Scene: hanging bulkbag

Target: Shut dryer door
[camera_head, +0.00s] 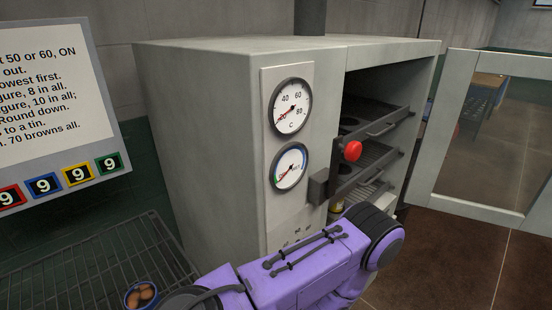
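The dryer (205,140) is a grey cabinet in the middle of the head view. Its front is open on the right, and slotted trays (380,122) show on racks inside. The dryer door (433,145), a pale frame around a glass pane, stands wide open at the right, with its right part cut off by the picture edge. A dark latch block (318,187) sits on the front edge of the dryer. One purple arm of mine crosses in front of the lower dryer. Neither gripper shows.
A red knob (352,151) sits near the opening, and two dials (290,107) are on the front panel. A wire rack (85,265) with a small blue-rimmed cup (141,295) is at lower left, below a sign (55,105). Brown floor (450,260) is clear under the door.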

